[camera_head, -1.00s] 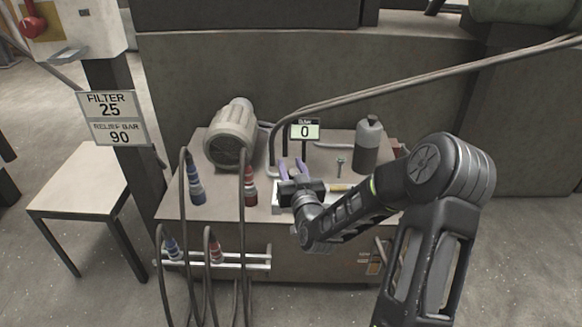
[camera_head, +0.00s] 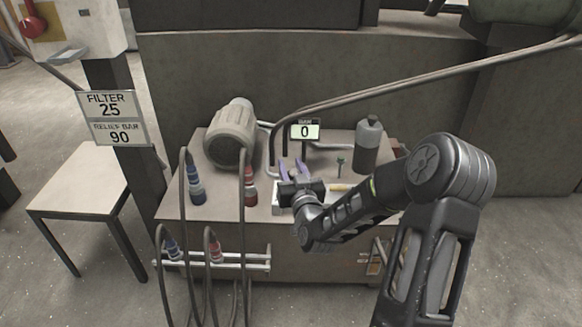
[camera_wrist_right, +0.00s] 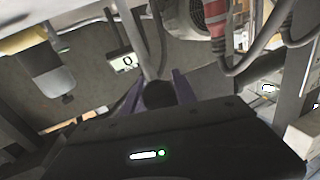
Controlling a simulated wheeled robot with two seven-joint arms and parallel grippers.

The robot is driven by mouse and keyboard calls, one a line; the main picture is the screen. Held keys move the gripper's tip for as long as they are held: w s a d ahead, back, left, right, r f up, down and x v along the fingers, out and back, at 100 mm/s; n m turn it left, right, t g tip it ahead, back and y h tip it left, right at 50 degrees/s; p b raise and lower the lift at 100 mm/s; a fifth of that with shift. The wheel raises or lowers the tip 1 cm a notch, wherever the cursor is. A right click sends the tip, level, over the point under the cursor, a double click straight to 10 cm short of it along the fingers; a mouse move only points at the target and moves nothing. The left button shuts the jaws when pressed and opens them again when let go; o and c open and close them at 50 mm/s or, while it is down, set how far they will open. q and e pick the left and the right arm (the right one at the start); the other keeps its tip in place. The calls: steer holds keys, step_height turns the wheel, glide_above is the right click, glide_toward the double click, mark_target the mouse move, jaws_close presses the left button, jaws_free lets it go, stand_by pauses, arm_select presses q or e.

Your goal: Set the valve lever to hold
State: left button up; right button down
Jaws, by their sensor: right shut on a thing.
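My right gripper (camera_head: 293,168), with purple fingers, is over the bench top, in front of the small display. In the right wrist view its fingers (camera_wrist_right: 158,90) are closed around a dark round knob (camera_wrist_right: 158,95), which I take to be the valve lever's end. A grey bar or pipe runs up behind the knob there. The gripper body hides most of the lever in the head view, so its exact setting cannot be read. The display (camera_head: 305,131) reads 0. My left gripper is not in view.
On the bench (camera_head: 222,205) stand a motor-like housing (camera_head: 230,135), a grey bottle (camera_head: 368,146) and a small green-topped fitting (camera_head: 341,162). Hoses with blue (camera_head: 196,185) and red (camera_head: 250,186) couplings hang at the front left. A sign (camera_head: 112,118) reads filter 25, relief bar 90.

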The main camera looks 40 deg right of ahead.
stand_by(0.4)
steer(key=w+d+m+g+y+p, duration=0.1)
steer(key=w+d+g+y+p, duration=0.1)
steer(key=w+d+g+p, duration=0.2)
steer(key=shift+w+d+r+p, duration=0.15)
steer(key=shift+w+p, duration=0.55)
steer(key=shift+p, duration=0.75)
steer(key=c, duration=1.2)
jaws_free()
steer(key=shift+c, duration=0.2)
steer(key=shift+o, duration=1.2)
